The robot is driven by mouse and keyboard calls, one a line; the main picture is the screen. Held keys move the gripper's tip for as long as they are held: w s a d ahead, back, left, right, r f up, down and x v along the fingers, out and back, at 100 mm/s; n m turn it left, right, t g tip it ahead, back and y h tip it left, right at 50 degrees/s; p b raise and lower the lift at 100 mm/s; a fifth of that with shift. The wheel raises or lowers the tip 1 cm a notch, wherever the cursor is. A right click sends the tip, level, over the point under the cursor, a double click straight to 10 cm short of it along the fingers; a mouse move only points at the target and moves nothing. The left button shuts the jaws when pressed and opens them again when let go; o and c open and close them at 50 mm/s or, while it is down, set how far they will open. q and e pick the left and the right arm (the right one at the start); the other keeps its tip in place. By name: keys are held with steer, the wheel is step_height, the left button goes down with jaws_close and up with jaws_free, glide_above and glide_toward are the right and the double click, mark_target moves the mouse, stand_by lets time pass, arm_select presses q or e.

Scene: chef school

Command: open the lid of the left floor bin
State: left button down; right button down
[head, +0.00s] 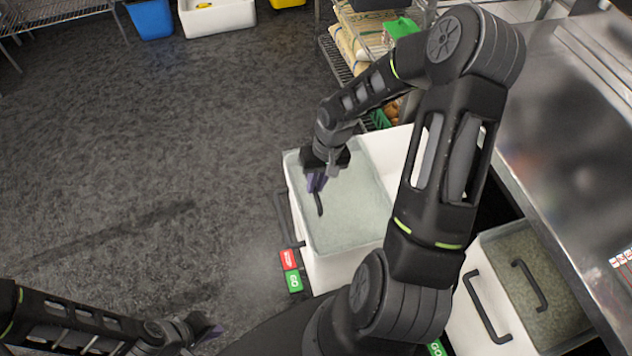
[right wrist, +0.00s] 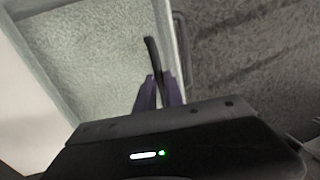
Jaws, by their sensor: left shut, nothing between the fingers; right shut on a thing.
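The left floor bin (head: 315,268) is a white box with a pale, see-through lid (head: 350,205) over its near part. A dark handle (head: 320,204) stands on the lid. My right gripper (head: 316,183) reaches down over the lid and is shut on this handle. In the right wrist view, the fingers of the right gripper (right wrist: 158,90) close around the dark handle (right wrist: 153,60), with the lid (right wrist: 105,50) beneath. I cannot tell whether the lid is raised at all. My left gripper (head: 212,330) is shut and empty at the lower left, over the floor, apart from the bin.
A second bin (head: 470,330) with a lid and dark handles stands at the lower right, beside a steel counter (head: 565,130). A shelf (head: 335,60) with sacks stands behind. Blue (head: 150,18) and white (head: 215,18) tubs are at the back. The floor at left is clear.

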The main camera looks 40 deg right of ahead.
steer(key=shift+s+d+r, duration=0.1)
steer(key=shift+s+d, duration=0.1)
steer(key=shift+d, duration=0.3)
steer(key=p, duration=0.3)
glide_above(352, 186)
steer(key=s+d, duration=0.1)
steer(key=d, duration=0.1)
steer(key=s+d, duration=0.1)
steer(key=d, duration=0.2)
steer(key=s+d, duration=0.1)
steer(key=d, duration=0.2)
steer(key=shift+d, duration=0.15)
steer(key=c, duration=1.5)
jaws_free()
steer(key=shift+o, duration=0.2)
step_height(352, 186, up, 8)
steer(key=d, duration=0.1)
steer(key=shift+s+d+f, duration=0.2)
steer(key=shift+s+f, duration=0.05)
